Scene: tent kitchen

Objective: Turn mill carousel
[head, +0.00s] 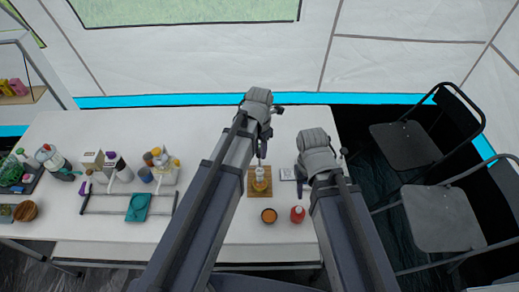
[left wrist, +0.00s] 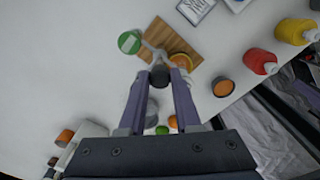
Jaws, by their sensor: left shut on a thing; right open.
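The mill carousel (head: 259,173) stands on a square wooden board (head: 252,194) near the table's middle right. In the left wrist view, its grey spokes spread over the board (left wrist: 183,41), with a green-topped mill (left wrist: 129,42) and an orange-topped mill (left wrist: 181,63) at spoke ends. My left gripper (head: 262,157) reaches down to the carousel; in the left wrist view (left wrist: 160,80) its fingers are shut on a dark-topped mill (left wrist: 160,74). Its lower part is hidden. My right gripper (head: 299,184) is open, apart from the carousel and right of it.
An orange-topped bowl (head: 269,216) and a red bottle (head: 297,214) stand in front of the board. A white card (head: 287,174) lies beside it. Bottles, a teal pad (head: 138,206) and a rail frame fill the left. Chairs (head: 405,145) stand right of the table.

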